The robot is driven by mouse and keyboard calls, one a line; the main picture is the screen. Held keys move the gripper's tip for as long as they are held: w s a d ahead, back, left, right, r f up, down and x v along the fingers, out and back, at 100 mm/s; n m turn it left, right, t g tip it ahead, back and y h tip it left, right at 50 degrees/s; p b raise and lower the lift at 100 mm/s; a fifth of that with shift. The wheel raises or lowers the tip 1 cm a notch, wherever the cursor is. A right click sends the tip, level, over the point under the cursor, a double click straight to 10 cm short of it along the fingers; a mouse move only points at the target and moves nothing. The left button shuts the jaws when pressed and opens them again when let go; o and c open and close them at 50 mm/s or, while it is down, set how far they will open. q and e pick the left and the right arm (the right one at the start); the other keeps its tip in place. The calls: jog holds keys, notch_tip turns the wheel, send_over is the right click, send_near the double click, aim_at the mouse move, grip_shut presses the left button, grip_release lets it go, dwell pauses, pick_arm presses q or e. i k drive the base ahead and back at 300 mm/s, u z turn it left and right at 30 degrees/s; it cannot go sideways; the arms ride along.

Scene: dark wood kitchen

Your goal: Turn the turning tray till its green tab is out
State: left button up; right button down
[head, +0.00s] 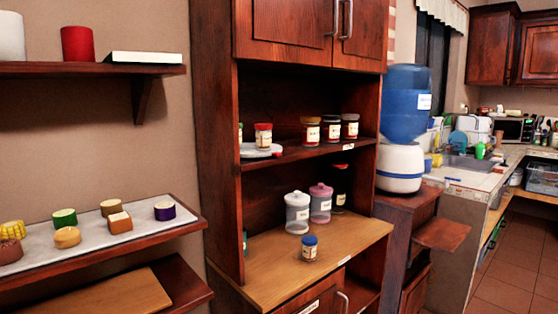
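A pale grey round tray (252,152), which looks like the turning tray, sits on the middle shelf of the open cabinet, at its left front. A small jar with a red lid (263,137) stands on it or just behind it. A small red piece (277,154) shows at the tray's right edge. A thin green and white sliver (240,132) shows beside the cabinet's left wall; I cannot tell whether it is a jar or part of the tray. No green tab is clearly seen on the tray's front. Neither gripper is in view.
Canisters (297,213) and a blue-lidded jar (309,248) stand on the counter below. The cabinet's left side wall (216,150) borders the tray. A water dispenser (404,110) stands at right.

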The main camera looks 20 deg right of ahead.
aim_at(249, 149)
jog(key=u, duration=0.3)
jog(key=i, duration=1.25)
jog(key=z, duration=0.7)
